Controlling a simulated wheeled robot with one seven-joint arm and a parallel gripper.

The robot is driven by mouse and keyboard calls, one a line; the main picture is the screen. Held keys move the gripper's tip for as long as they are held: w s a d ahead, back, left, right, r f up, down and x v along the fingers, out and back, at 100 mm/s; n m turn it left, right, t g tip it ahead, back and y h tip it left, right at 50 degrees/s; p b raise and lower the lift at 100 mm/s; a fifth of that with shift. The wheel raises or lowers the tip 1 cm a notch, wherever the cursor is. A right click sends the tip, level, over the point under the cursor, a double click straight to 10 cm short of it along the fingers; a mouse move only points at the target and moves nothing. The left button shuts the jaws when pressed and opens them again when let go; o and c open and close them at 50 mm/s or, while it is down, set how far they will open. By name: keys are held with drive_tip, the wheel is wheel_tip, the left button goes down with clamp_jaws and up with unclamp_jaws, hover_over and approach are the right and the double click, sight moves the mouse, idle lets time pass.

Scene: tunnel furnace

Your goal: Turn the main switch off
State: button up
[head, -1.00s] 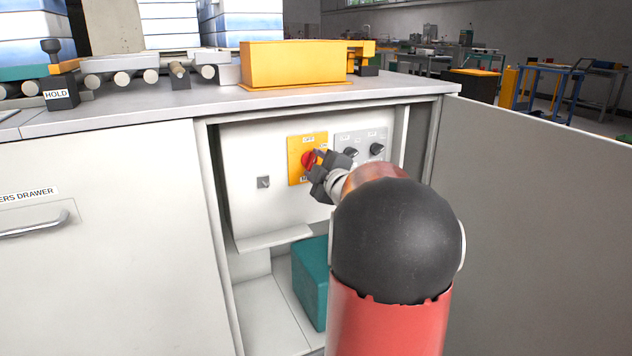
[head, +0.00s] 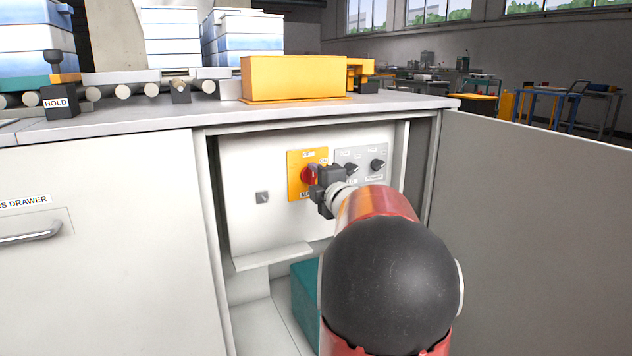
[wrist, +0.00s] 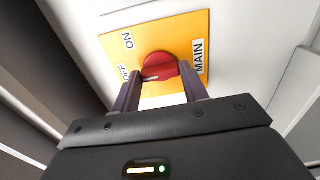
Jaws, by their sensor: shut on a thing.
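The main switch is a red rotary knob (head: 308,175) on a yellow plate (head: 296,188), on the white panel inside the open cabinet. In the wrist view the knob (wrist: 160,65) stands between my two fingers, and the plate (wrist: 195,30) carries ON, OFF and MAIN labels. My gripper (head: 317,182) is shut on the knob, one finger on each side; its fingers (wrist: 160,80) also show in the wrist view. A small white mark on the knob lies on the side towards the OFF label. My gripper hides part of the plate in the head view.
A grey plate with two black knobs (head: 377,166) sits just right of the switch. The open cabinet door (head: 530,220) stands to the right. A teal box (head: 304,290) is in the cabinet below. The worktop edge (head: 300,114) runs above the opening.

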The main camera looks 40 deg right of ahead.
drive_tip(key=o, duration=1)
drive_tip(key=v, duration=0.7)
drive_tip(key=shift+s, duration=0.4)
drive_tip(key=shift+a, duration=0.15)
